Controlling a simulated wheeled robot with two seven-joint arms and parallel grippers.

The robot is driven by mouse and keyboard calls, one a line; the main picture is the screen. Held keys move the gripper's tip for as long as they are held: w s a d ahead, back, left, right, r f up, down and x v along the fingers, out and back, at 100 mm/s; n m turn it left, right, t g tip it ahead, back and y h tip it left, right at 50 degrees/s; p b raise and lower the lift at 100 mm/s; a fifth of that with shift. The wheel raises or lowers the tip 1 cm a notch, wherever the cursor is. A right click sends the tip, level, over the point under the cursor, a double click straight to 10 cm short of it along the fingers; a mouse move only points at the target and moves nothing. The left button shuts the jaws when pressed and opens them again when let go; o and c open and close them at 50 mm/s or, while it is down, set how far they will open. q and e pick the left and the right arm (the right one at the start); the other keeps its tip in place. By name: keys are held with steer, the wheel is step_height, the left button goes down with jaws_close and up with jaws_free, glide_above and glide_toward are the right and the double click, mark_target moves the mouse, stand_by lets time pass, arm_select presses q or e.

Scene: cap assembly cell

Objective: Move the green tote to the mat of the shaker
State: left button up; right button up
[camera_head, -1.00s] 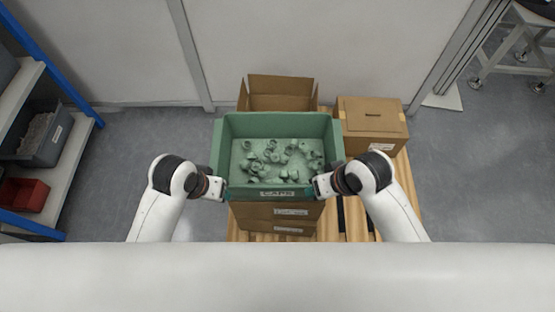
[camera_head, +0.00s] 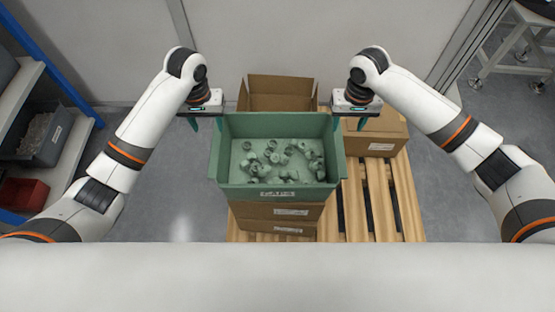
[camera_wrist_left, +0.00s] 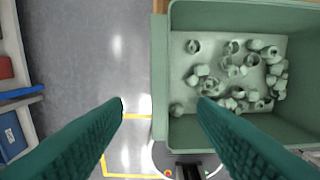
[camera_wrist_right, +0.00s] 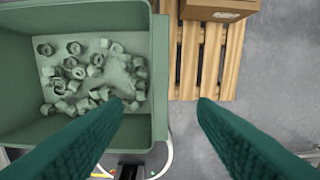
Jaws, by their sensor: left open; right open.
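The green tote (camera_head: 275,193) sits on stacked cardboard boxes in the middle of the head view, holding several pale green caps (camera_head: 280,160). A label is on its front wall. My left gripper (camera_head: 205,122) is open at the tote's left rim, near the back corner. In the left wrist view its fingers (camera_wrist_left: 160,105) point down on either side of the tote's side wall (camera_wrist_left: 159,70). My right gripper (camera_head: 354,122) is open at the tote's right rim, near the back corner. In the right wrist view its fingers (camera_wrist_right: 165,103) straddle the other side wall (camera_wrist_right: 160,70). The shaker and its mat are not in view.
Cardboard boxes (camera_head: 275,212) on a wooden pallet (camera_head: 384,200) support the tote. An open box (camera_head: 280,90) stands behind it and a closed box (camera_head: 385,133) at right. A shelf (camera_head: 75,150) with bins is at left. A wall is behind.

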mark_target(216, 146)
arm_select(q)
step_height(216, 146, down, 12)
arm_select(e)
step_height(216, 146, down, 12)
arm_select(q)
jaws_close()
arm_select(e)
jaws_close()
arm_select(q)
steer(key=shift+w+r, duration=0.1)
arm_select(e)
steer(key=shift+w+r, duration=0.1)
stand_by(1.0)
